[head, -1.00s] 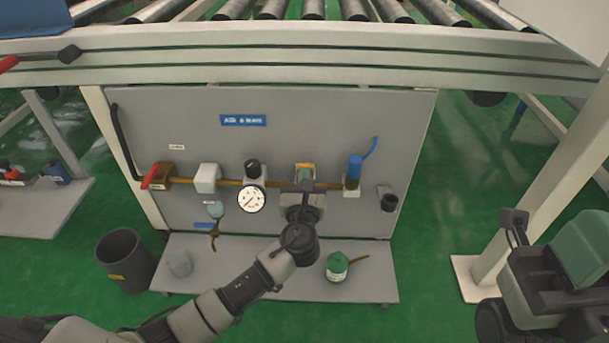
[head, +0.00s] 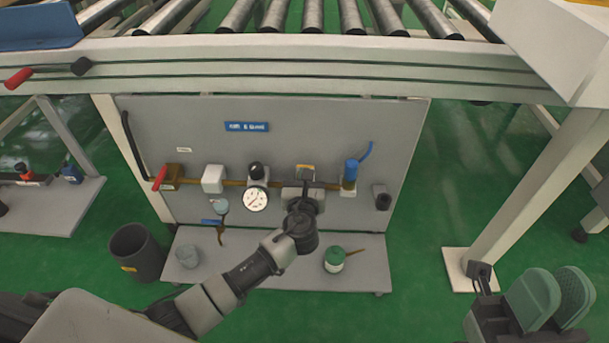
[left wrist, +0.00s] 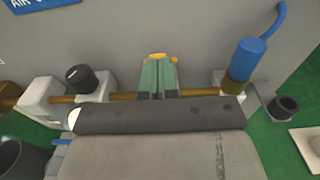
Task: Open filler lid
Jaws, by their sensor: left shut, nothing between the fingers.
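A small yellow-orange part (head: 305,167), which looks like the filler lid, sits on the brass pipe line of the grey panel. It also shows in the left wrist view (left wrist: 157,55), mostly hidden behind my fingers. My left gripper (head: 305,178) reaches up to it from below and in front. In the left wrist view its green fingers (left wrist: 159,72) are shut side by side, with the tips just at the yellow part. Whether they touch it I cannot tell. My right gripper (head: 556,292) is at the lower right, far from the panel, with its green fingers apart and empty.
A gauge (head: 256,198) is left of the filler and a blue valve (head: 350,172) right of it. A green-topped jar (head: 334,260) stands on the lower shelf (head: 362,280). A black bin (head: 137,250) is at left. A roller conveyor frame (head: 300,68) runs above.

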